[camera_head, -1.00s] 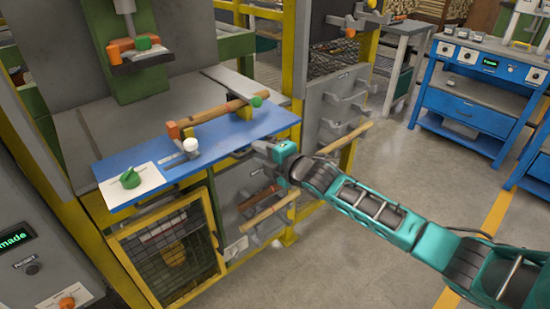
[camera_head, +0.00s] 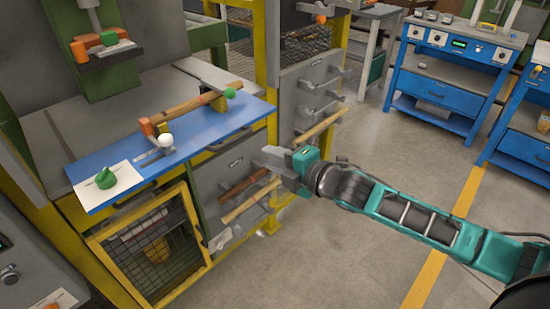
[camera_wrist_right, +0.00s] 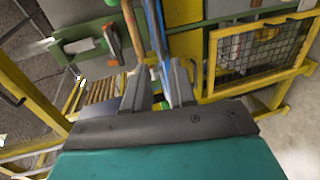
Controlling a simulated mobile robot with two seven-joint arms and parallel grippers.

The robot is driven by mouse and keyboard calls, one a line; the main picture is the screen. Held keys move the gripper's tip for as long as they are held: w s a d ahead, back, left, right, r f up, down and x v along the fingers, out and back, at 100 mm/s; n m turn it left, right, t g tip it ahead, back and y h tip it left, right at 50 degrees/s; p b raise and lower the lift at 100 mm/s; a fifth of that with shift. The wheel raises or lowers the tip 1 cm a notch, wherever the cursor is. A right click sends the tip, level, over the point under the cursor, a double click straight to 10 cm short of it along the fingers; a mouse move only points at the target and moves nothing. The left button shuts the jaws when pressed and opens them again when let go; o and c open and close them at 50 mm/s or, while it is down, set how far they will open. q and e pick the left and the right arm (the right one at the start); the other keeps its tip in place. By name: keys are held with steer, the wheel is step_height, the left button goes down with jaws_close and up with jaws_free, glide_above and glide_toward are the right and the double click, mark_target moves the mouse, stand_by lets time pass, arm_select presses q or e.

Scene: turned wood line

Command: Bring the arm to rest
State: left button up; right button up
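My right arm comes in from the right in the head view. Its gripper (camera_head: 272,160) is beside the blue panel's right front edge, apart from it. In the right wrist view the two grey fingers (camera_wrist_right: 160,88) stand apart with nothing held between them. A wooden rod (camera_head: 185,104) lies across supports on the blue panel (camera_head: 215,128), between an orange block and a green knob. My left gripper is not in view.
Wooden rods (camera_head: 252,200) sit on hooks below the blue panel, close to my right gripper. A yellow mesh cage (camera_head: 150,245) stands under the panel. A blue workbench (camera_head: 450,85) is at the back right. The grey floor (camera_head: 345,250) in front is open.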

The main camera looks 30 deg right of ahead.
stand_by(0.4)
steer(key=s+a+f+m+g+h, duration=0.1)
steer(key=s+a+f+m+g, duration=0.1)
steer(key=s+f+m, duration=0.7)
steer(key=s+a+f+m+g+h, duration=0.1)
steer(key=s+a+f+m+h, duration=0.1)
steer(key=s+f+m, duration=0.8)
steer(key=shift+s+a+g, duration=0.2)
steer(key=shift+a+g, duration=0.2)
steer(key=shift+a, duration=0.35)
